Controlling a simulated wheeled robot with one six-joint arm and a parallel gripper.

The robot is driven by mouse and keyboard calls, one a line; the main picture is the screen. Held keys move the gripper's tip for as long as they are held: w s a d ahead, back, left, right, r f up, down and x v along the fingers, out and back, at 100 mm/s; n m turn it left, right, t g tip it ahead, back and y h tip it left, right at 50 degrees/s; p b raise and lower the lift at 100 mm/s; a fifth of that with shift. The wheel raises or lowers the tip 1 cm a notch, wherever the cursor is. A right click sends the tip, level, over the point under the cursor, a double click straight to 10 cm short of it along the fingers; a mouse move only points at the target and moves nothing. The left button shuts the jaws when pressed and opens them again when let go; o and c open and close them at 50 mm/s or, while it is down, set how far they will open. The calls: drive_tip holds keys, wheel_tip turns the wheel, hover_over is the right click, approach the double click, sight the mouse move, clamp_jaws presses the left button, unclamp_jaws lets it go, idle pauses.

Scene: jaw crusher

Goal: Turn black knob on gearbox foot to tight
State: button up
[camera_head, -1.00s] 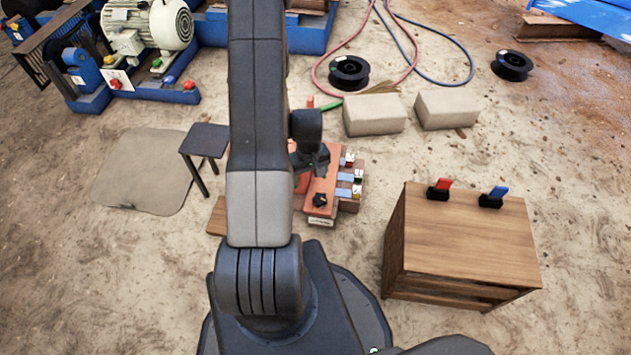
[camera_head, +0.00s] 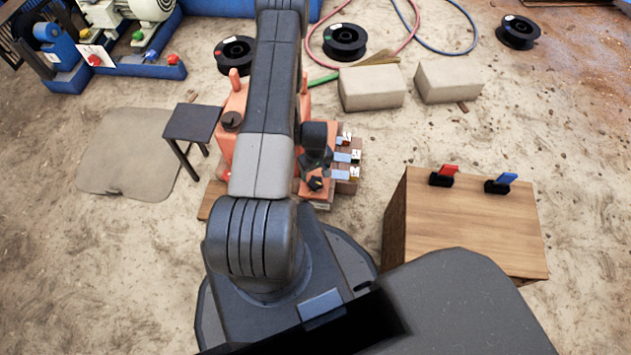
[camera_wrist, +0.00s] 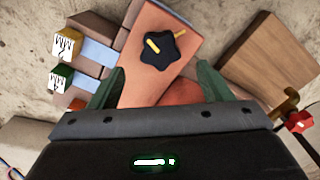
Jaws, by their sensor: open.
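The black knob (camera_wrist: 166,47) shows in the wrist view as a star-shaped knob with a yellow pointer line. It sits on the orange-brown gearbox foot (camera_wrist: 189,24). In the head view the knob (camera_head: 315,184) is at the front of the orange gearbox (camera_head: 234,103), just below my gripper. My gripper (camera_wrist: 158,80) has its two dark green fingers spread apart, one on each side of the foot in the picture. The knob lies beyond the fingertips, between their lines, and nothing is held. I cannot tell the height gap between fingertips and knob.
White-labelled blocks with blue strips (camera_head: 342,157) stand right of the foot. A dark stool (camera_head: 192,123) stands left of the gearbox. A wooden cabinet (camera_head: 470,225) with red and blue levers is at right. Two pale blocks (camera_head: 371,88) lie behind. Sandy ground is open between.

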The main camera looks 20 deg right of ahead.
sight(316, 182)
wheel_tip(316, 182, down, 7)
drive_tip(key=shift+b, duration=0.8)
drive_tip(key=c, duration=1)
